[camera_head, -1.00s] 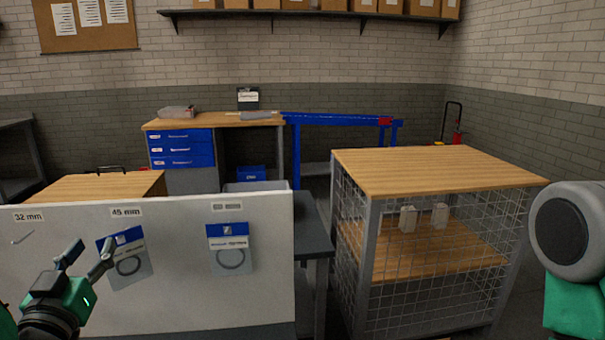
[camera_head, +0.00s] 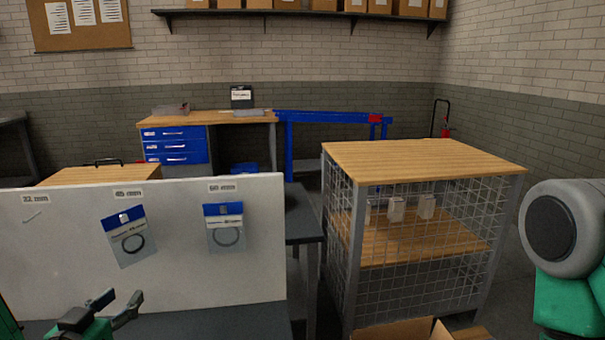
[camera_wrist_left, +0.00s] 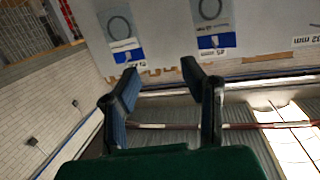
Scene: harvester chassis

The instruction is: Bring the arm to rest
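My left gripper (camera_head: 121,298) is at the lower left of the head view, in front of the lower part of a white board (camera_head: 70,265). Its two fingers stand apart with nothing between them. The left wrist view also shows the spread, empty fingers (camera_wrist_left: 160,76). A blue and white packet with a ring (camera_head: 128,237) hangs tilted on the board under the 45 mm label. A similar packet (camera_head: 225,228) hangs upright under the 60 mm label. Both packets are clear of the gripper. A grey and green part of my right arm is at the right edge; its gripper is out of view.
A wood-topped mesh cage (camera_head: 425,156) stands right of the board, with small pale items on its shelf. An open cardboard box (camera_head: 398,329) is at the bottom edge. A grey table (camera_head: 302,222) lies behind the board. A workbench with blue drawers (camera_head: 175,146) stands at the back.

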